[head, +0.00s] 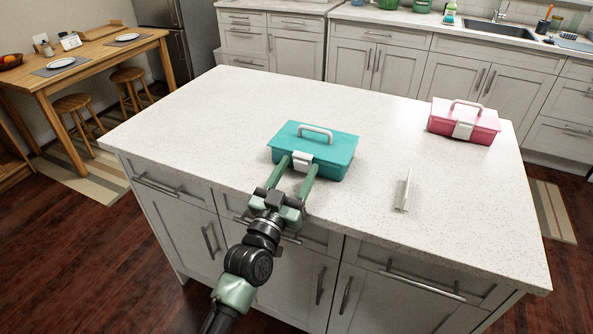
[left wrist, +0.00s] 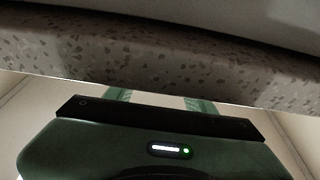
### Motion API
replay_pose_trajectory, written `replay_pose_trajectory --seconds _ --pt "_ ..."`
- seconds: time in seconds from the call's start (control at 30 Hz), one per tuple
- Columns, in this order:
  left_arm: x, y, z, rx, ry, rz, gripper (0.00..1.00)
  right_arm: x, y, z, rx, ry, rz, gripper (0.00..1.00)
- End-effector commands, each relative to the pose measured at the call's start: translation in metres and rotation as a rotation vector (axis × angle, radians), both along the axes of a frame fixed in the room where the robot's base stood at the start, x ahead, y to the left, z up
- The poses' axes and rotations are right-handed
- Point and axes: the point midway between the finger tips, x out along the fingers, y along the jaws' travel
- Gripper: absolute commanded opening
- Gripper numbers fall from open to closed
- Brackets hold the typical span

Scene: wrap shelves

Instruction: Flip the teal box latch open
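The teal box (head: 330,148) stands shut on the white island counter, with a pale carry handle (head: 316,132) on its lid. Its white latch (head: 302,161) is on the front face, towards my left arm. My left gripper (head: 297,165) is at the box front, its two green fingers apart, one on each side of the latch. I cannot tell whether they touch it. In the left wrist view the fingers (left wrist: 160,97) show only as short green stubs below a speckled counter edge; the box and latch cannot be made out there. My right gripper is not in view.
A pink box (head: 464,122) with a white latch stands at the counter's right. The counter's (head: 215,120) left part is clear. Its front edge runs just under my left gripper.

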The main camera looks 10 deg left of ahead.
Motion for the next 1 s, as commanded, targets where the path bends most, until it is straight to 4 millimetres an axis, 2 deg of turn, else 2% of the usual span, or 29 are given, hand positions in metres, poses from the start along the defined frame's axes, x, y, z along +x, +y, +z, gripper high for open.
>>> replay_pose_trajectory --seconds 0.17,0.4,0.57,1.0 --pt "-0.01 0.003 -0.004 0.001 0.002 0.0 0.55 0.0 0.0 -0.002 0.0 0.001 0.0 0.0" --pt "-0.048 0.016 -0.015 0.001 0.003 0.0 0.55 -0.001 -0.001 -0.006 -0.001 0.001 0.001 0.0" --pt "-0.066 0.022 -0.019 0.002 0.002 0.0 0.55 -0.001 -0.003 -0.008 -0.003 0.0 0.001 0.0" --pt "-0.073 0.024 -0.018 -0.001 0.002 0.002 0.55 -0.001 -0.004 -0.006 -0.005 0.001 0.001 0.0"
